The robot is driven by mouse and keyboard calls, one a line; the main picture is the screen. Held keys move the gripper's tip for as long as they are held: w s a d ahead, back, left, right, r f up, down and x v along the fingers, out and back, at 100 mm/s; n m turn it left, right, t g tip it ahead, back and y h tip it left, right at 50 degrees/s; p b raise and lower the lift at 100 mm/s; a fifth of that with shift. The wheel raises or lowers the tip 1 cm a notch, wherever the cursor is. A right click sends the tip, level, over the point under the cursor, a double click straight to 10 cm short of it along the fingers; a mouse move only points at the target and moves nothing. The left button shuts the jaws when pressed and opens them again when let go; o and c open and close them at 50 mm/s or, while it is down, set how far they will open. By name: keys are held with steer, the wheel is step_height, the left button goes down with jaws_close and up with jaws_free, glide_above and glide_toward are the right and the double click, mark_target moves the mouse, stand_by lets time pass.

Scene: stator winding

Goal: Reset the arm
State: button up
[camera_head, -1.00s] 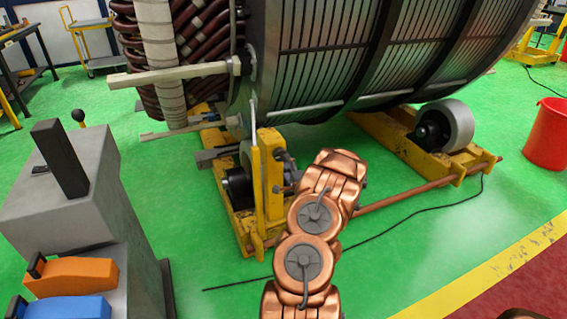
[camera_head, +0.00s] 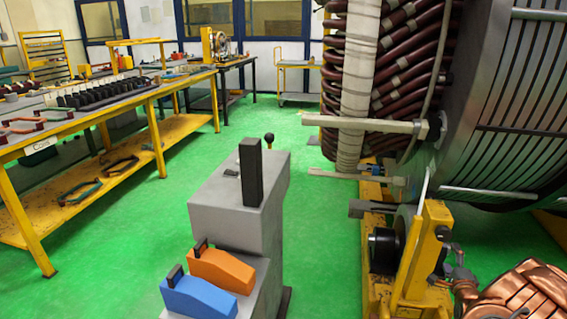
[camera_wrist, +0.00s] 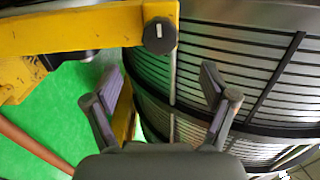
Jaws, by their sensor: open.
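My gripper (camera_wrist: 160,92) shows in the wrist view with its two dark fingers spread apart and nothing between them. Beyond it are the slotted side of the large stator (camera_wrist: 265,75) and a yellow bar (camera_wrist: 80,30) with a dark round knob.
A grey stand (camera_head: 240,205) holds an orange tool (camera_head: 222,270) and a blue tool (camera_head: 198,297). A yellow-framed workbench (camera_head: 150,100) with coils and parts stands at the left. A yellow roller stand (camera_head: 410,275) is under the stator. Green floor is clear between bench and stand.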

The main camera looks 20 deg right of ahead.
steer(key=w+a+r+n+g+y, duration=0.35)
steer(key=w+a+n, duration=0.25)
steer(key=w+a, duration=0.55)
steer(key=s+a+r+n+g+y, duration=0.15)
steer(key=a+n, duration=0.25)
steer(key=a, duration=0.6)
steer(key=a+r+n+g+y, duration=0.2)
steer(key=a+r+n+g, duration=0.1)
steer(key=a, duration=0.6)
steer(key=s+a+r+n+g+y, duration=0.1)
steer(key=s+a+r+n+g, duration=0.15)
steer(key=s+a, duration=0.45)
steer(key=s+a+r+n+g+y, duration=0.1)
steer(key=s+a+n+g, duration=0.15)
steer(key=s+a, duration=0.45)
steer(key=s+a+r+n+g+y, duration=0.1)
steer(key=s+a+r+n+g, duration=0.15)
steer(key=s+a, duration=0.7)
steer(key=s+a+r+n+g, duration=0.2)
steer(key=s+a+r+n, duration=0.3)
steer(key=s, duration=0.7)
steer(key=s+p+v, duration=0.1)
steer(key=p+v, duration=1.2)
steer(key=p, duration=0.1)
steer(key=shift+s+a+r+m+t, duration=0.35)
steer(key=shift+a+r, duration=0.05)
steer(key=shift+a, duration=0.05)
